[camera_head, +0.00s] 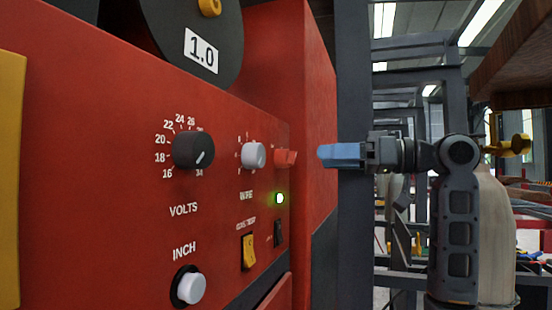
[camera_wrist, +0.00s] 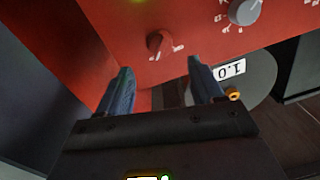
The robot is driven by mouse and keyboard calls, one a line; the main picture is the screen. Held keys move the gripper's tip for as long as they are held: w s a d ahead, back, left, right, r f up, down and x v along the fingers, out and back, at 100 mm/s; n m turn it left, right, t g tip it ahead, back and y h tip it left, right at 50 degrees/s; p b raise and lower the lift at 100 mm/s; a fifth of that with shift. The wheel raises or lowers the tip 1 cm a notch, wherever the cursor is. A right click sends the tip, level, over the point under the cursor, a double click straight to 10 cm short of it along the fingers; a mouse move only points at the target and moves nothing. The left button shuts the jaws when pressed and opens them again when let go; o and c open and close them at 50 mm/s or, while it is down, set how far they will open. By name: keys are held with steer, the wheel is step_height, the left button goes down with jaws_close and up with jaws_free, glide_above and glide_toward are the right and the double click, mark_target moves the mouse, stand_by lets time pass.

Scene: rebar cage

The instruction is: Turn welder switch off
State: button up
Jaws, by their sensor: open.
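The red welder panel (camera_head: 100,150) fills the left of the head view. A small red rotary knob (camera_head: 286,157) sits near its right edge; in the wrist view the red knob (camera_wrist: 156,43) has small white marks beside it. Below it are a lit green lamp (camera_head: 280,198) and a small dark rocker switch (camera_head: 279,233). Which control is the welder switch I cannot tell for certain. My gripper (camera_head: 322,154) points at the red knob from the right, with a gap between. In the wrist view its blue fingers (camera_wrist: 158,68) are apart and empty, with the knob ahead between them.
A large black volts knob (camera_head: 194,150), a grey wire knob (camera_head: 253,155), a yellow rocker (camera_head: 248,251) and a white inch button (camera_head: 190,288) share the panel. A black spool (camera_head: 195,30) is above. A dark post (camera_head: 352,230) stands behind my gripper.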

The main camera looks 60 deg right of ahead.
mark_target(286, 159)
steer(key=w+a+p, duration=0.1)
steer(key=w, duration=0.6)
steer(key=shift+w+a, duration=0.25)
steer(key=shift+w, duration=0.1)
steer(key=c, duration=1.1)
